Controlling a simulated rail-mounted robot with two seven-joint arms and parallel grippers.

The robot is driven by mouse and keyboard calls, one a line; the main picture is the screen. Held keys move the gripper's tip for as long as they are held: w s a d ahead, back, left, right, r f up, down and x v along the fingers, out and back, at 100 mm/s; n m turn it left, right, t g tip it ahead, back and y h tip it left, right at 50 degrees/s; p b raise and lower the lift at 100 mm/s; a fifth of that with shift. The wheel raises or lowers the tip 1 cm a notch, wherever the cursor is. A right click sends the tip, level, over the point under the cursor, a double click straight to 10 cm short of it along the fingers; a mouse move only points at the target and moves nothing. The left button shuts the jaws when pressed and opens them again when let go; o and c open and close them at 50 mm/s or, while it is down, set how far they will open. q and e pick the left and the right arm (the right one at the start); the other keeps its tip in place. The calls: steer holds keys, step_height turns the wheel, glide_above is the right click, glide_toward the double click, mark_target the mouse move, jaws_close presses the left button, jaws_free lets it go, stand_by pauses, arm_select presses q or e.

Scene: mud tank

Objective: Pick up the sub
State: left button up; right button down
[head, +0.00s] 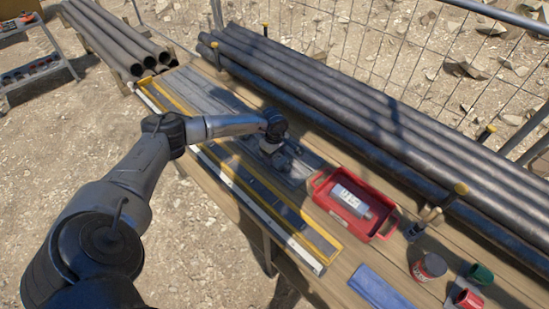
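A grey cylinder with a white, dark-lettered label (350,199) lies in the red tray (317,186); it looks like the sub, though I cannot read the label for sure. My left arm reaches in from the left over the wooden table. My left gripper (290,167) points down over the grey slatted middle of the table, to the left of the red tray and apart from the cylinder. Its fingers are small and dark against the dark surface, so I cannot tell whether they are open or hold anything. My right gripper is out of view.
Long dark pipes (370,125) line the table's back edge, held by yellow-topped posts. A yellow-edged rail (240,180) runs along the front. A blue block (380,287), a dark can (429,267), and red (466,298) and green (481,273) cups stand to the right of the tray.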

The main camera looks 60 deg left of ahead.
arm_select(q)
steer(key=c, duration=0.7)
steer(key=shift+c, duration=0.8)
steer(key=shift+r, duration=0.15)
